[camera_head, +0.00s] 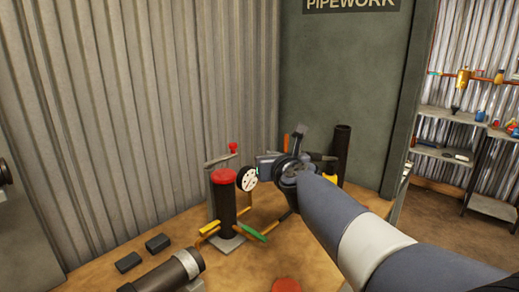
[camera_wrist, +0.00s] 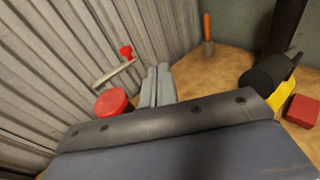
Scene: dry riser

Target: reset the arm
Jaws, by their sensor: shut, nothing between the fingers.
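My gripper (camera_wrist: 158,82) shows in the wrist view as two grey fingers pressed together with nothing between them. In the wrist view the riser's red cap (camera_wrist: 111,102) is just left of my fingers. In the head view my blue and white arm reaches in from the lower right, and its wrist partly hides what lies behind it. A white-faced gauge (camera_head: 247,179) shows just left of my wrist.
A corrugated wall (camera_head: 150,110) rises close on the left. A green-handled valve (camera_head: 250,232) and a large pipe (camera_head: 165,273) are low in front. A dark upright pipe (camera_head: 342,148) and an orange-handled tool (camera_wrist: 207,32) stand behind. Shelves (camera_head: 450,150) are at right.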

